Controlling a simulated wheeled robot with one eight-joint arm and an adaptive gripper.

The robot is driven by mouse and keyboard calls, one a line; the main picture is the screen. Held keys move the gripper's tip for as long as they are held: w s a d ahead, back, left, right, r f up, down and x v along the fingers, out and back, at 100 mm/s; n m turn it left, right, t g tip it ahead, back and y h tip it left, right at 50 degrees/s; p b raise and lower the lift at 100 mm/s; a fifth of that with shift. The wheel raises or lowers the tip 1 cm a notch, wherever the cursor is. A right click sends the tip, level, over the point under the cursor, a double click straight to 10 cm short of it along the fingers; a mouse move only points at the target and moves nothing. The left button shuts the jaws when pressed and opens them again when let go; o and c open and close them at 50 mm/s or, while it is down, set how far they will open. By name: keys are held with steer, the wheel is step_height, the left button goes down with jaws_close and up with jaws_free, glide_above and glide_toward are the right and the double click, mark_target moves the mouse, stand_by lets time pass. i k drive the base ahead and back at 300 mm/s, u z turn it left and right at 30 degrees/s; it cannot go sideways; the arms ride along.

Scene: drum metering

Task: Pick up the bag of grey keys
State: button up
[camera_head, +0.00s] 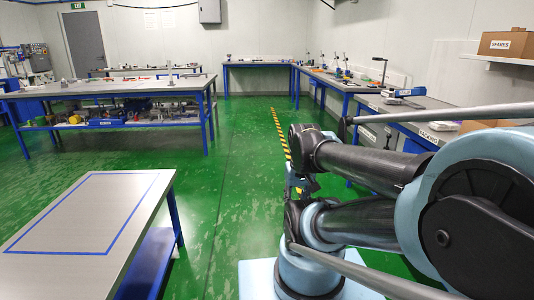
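No bag of grey keys can be made out in the head view. Small items on the far benches are too small to name. My arm is folded at the right of the picture. A small dark part below its upper left joint appears to be my gripper (303,184). It is small and partly hidden by my arm, so its fingers cannot be told apart. It is well away from the benches.
A steel table (85,215) with a blue taped rectangle stands bare at front left. A long workbench (110,90) holds parts on its lower shelf. Benches (340,82) line the right wall, below a box marked SPARES (507,44). Green floor (232,170) is clear between.

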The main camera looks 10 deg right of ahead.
mark_target(392, 101)
steer(key=z, duration=0.05)
steer(key=i, duration=1.1)
steer(key=z, duration=0.65)
steer(key=i, duration=1.05)
steer(key=z, duration=0.8)
steer(key=i, duration=0.3)
steer(key=z, duration=0.15)
